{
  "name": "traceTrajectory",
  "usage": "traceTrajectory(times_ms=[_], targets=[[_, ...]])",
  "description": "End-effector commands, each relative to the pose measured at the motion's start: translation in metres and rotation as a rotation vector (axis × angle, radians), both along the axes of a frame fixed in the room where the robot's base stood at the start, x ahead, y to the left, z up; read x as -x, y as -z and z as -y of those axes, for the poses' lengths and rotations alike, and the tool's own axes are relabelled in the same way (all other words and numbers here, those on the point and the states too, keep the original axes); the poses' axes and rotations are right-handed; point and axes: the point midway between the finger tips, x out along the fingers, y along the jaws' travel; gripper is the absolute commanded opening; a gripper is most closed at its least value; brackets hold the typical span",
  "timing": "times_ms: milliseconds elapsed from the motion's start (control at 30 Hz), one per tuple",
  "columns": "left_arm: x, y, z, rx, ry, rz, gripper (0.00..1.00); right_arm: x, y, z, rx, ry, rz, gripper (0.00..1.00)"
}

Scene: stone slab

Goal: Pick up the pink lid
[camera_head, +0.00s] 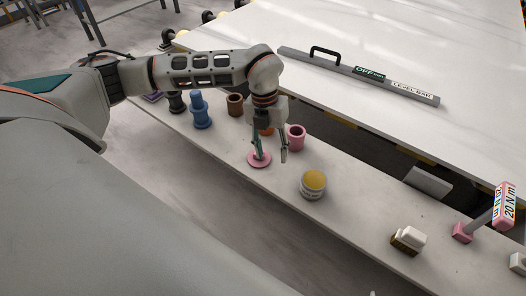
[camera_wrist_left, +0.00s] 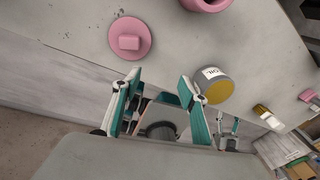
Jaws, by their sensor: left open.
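The pink lid (camera_head: 259,160) is a flat round disc with a raised block-shaped knob, lying on the pale stone shelf. In the left wrist view the pink lid (camera_wrist_left: 129,38) lies ahead of the fingers, near the top, with nothing in its way. My left gripper (camera_head: 270,155) is open and empty, pointing down. In the head view one finger overlaps the lid; the wrist view (camera_wrist_left: 160,88) shows the lid beyond the fingertips, not between them. A pink cup (camera_head: 296,138) stands behind the gripper.
A round tin with a yellow top (camera_head: 313,184) stands just right of the lid. Blue (camera_head: 200,110) and brown (camera_head: 235,104) pieces stand to the left. A brush-like block (camera_head: 408,240) lies further right. A level bar (camera_head: 360,75) rests on the large slab behind.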

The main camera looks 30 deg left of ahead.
Motion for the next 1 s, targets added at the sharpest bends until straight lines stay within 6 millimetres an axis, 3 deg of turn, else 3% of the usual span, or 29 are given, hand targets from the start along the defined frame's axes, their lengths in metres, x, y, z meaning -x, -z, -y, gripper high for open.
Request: traceTrajectory(times_ms=[33,100,233,567,800,1000], targets=[[-0.009,-0.008,-0.020,-0.057,-0.032,0.019,0.43,0.000,0.000,0.000,0.000,0.000,0.000,0.53],[-0.015,-0.015,-0.040,-0.115,-0.070,0.031,0.43,0.000,-0.001,0.000,0.000,0.000,0.000,0.53],[-0.020,-0.017,-0.057,-0.164,-0.103,0.042,0.43,0.000,-0.001,0.000,0.000,0.000,0.000,0.53],[-0.016,0.016,-0.057,-0.168,-0.104,0.043,0.43,0.002,0.001,0.000,0.000,-0.001,-0.003,0.53],[-0.010,0.049,-0.056,-0.166,-0.105,0.043,0.43,0.002,0.001,-0.001,0.000,-0.001,-0.003,0.53],[-0.010,0.057,-0.055,-0.165,-0.103,0.045,0.43,0.002,0.001,-0.001,0.000,-0.001,-0.003,0.53]])
